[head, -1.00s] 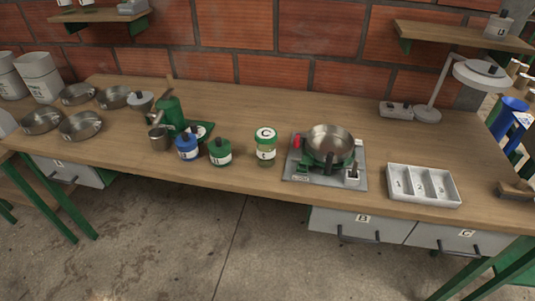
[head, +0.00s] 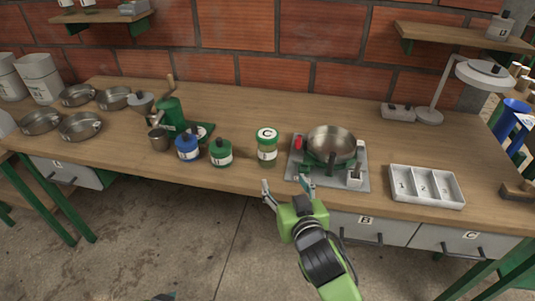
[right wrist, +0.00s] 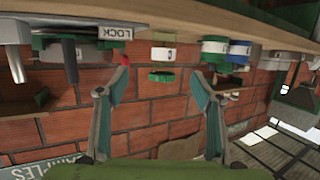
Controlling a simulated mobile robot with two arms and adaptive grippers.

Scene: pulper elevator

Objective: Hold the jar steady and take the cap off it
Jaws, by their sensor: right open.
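The jar (head: 267,153) stands upright on the workbench, with a white label and a green-rimmed cap (head: 267,134) marked C on top. In the right wrist view, which is upside down, the jar (right wrist: 163,54) and its green cap (right wrist: 161,76) show beyond the fingers. My right gripper (head: 285,186) is open and empty at the bench's front edge, short of the jar and slightly right of it. It also shows in the right wrist view (right wrist: 157,82). Only a small dark and teal piece, apparently my left gripper (head: 165,297), shows at the bottom edge.
A green pot (head: 220,154) and a blue pot (head: 187,149) stand left of the jar. A white compartment tray (head: 426,201) lies further right. The bench behind the jar is clear.

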